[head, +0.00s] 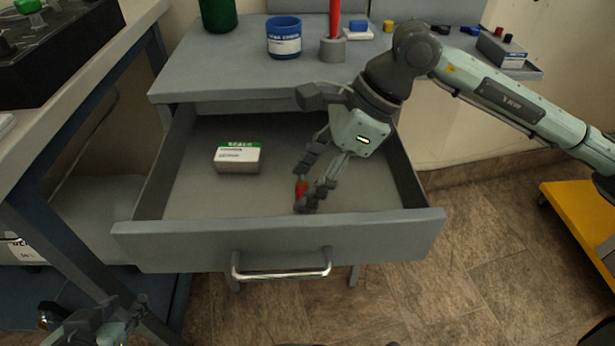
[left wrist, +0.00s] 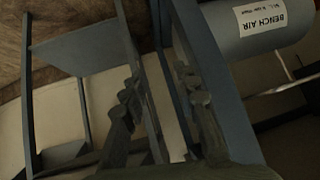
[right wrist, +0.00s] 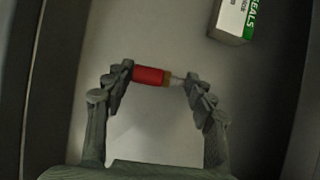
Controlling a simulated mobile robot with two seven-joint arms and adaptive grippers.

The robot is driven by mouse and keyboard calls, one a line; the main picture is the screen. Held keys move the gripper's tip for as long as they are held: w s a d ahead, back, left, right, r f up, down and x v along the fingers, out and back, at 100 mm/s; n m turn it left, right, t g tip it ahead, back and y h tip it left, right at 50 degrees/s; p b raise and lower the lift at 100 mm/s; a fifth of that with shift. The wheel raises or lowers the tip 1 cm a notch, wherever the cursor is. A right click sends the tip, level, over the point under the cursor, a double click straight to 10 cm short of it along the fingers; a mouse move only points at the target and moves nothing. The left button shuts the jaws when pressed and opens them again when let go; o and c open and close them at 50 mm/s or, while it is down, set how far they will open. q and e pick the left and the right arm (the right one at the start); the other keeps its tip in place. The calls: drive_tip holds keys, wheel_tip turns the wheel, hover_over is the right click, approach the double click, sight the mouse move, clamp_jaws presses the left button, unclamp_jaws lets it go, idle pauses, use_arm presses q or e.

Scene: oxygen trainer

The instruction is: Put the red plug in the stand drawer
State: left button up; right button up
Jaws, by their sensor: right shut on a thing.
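The stand drawer (head: 190,205) is pulled open below the stand top. My right gripper (head: 305,195) reaches down inside the drawer, right of its middle. It is shut on the red plug (head: 301,187). In the right wrist view the red plug (right wrist: 148,75) lies crosswise between the two fingertips (right wrist: 158,78), with a brass band and a pale tip at its right end. The drawer floor is close behind it; I cannot tell whether the plug touches it. My left gripper (head: 122,315) is low at the left, outside the drawer; its fingers look apart and empty in the left wrist view (left wrist: 165,95).
A white and green seals box (head: 238,158) sits in the drawer, left of the plug. The stand top holds a blue cup (head: 284,38), a grey holder with a red rod (head: 332,48) and small parts. A bench (head: 60,110) stands close at the left. The drawer handle (head: 282,272) faces front.

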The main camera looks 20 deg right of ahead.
drive_tip(key=o, duration=1.2)
drive_tip(key=shift+c, duration=0.2)
use_arm(q)
drive_tip(key=shift+w+d+r, duration=0.2)
drive_tip(key=shift+d+r, duration=0.05)
drive_tip(key=shift+s, duration=0.1)
use_arm(e)
drive_tip(key=shift+d+r, duration=0.15)
drive_tip(key=shift+r, duration=0.2)
use_arm(q)
drive_tip(key=shift+g+y, duration=0.4)
drive_tip(key=shift+g, duration=0.4)
drive_tip(key=s+a+f, duration=0.2)
drive_tip(key=shift+s+a+f+p, duration=0.1)
drive_tip(key=shift+s+a+p, duration=0.2)
drive_tip(key=shift+s+a, duration=0.1)
use_arm(e)
drive_tip(key=v, duration=1.1)
drive_tip(key=shift+r, duration=0.2)
drive_tip(key=shift+d, duration=0.1)
